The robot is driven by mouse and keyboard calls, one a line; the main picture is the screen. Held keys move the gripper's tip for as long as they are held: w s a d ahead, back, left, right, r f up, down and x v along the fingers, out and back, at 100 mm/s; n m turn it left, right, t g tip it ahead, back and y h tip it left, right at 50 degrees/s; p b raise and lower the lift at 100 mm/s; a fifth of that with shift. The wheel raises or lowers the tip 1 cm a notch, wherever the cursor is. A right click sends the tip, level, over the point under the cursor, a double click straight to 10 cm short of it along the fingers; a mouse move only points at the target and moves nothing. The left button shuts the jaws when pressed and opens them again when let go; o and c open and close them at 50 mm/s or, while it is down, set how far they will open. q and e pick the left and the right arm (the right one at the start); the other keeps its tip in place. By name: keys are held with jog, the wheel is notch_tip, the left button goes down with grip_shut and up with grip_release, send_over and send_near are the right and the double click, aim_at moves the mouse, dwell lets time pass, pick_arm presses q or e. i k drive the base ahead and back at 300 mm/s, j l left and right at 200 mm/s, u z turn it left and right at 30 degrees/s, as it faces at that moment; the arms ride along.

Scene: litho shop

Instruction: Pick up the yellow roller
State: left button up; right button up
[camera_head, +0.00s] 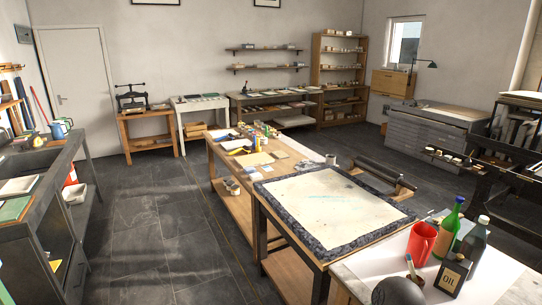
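A small yellow object (238,151) lies on the long wooden worktable (217,160) in the middle of the room, among several small items. It is too small to tell whether it is the yellow roller. Another small yellow patch (56,265) shows low in the grey sink bench at the left, and I cannot tell what it is. Neither of my grippers is in view.
A stone-topped table (335,205) stands in front of the worktable. A nearer table at lower right holds a red jug (420,244), a green bottle (447,232) and an oil can (452,275). Dark floor (150,225) is clear between the sink bench and the tables.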

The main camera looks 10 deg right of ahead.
aim_at(236, 151)
jog(key=i+j+u, duration=0.3)
jog(key=i, duration=0.35)
jog(key=i+l+u, duration=0.1)
jog(key=i+u, duration=0.15)
jog(key=i, duration=2.35)
